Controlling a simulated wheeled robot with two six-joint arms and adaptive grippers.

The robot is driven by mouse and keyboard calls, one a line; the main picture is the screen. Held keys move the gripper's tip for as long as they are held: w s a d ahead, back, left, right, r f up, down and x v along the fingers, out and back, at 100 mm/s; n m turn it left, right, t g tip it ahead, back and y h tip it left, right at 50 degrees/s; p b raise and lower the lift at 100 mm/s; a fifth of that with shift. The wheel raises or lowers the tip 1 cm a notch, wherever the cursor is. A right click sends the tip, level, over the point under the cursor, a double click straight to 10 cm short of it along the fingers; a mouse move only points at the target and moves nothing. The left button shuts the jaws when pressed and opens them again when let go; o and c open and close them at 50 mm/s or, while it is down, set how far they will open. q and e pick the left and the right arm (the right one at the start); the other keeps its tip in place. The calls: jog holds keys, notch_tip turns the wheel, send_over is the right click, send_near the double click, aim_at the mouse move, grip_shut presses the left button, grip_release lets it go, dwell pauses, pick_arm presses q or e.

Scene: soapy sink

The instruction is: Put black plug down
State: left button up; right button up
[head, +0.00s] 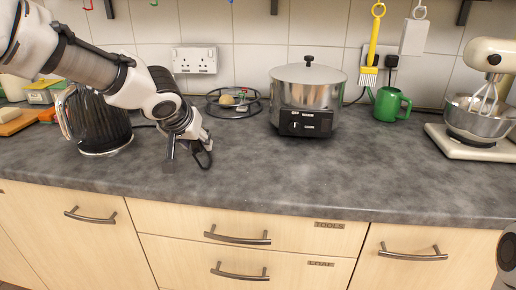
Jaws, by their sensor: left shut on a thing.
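My left gripper (188,148) is low over the counter, just right of the black kettle, pointing down. It is shut on a small black thing that appears to be the black plug (204,159); the fingers hide much of it. A dark cord shows between the kettle and the gripper. I cannot tell whether the plug touches the counter. My right gripper is not in view; only a piece of my right arm shows at the lower right edge.
The black kettle (96,122) stands close on the left. A white double socket (194,60) is on the wall. The counter's front middle (300,175) is clear.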

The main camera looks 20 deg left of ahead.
pick_arm(q)
jog(key=shift+w+a+f, duration=0.15)
jog(key=shift+w, duration=0.1)
jog(key=w+a+p, duration=0.2)
jog(key=w, duration=0.2)
jog(key=w+a+p, duration=0.2)
jog(key=w+a, duration=0.1)
jog(key=w, duration=0.1)
jog(key=w+a+p, duration=0.2)
jog(key=w+a, duration=0.1)
jog(key=w, duration=0.2)
jog(key=shift+f+p, duration=0.3)
jog(key=shift+f, duration=0.1)
jog(key=shift+w+a+f, duration=0.1)
jog(key=shift+w+f, duration=0.15)
jog(key=shift+f, duration=0.8)
jog(key=shift+w+a+f, duration=0.1)
jog(key=shift+w+f, duration=0.1)
jog(key=shift+f, duration=0.8)
jog(key=shift+s+b, duration=0.1)
jog(key=shift+b, duration=0.25)
jog(key=shift+f, duration=0.1)
jog(key=o, duration=1.1)
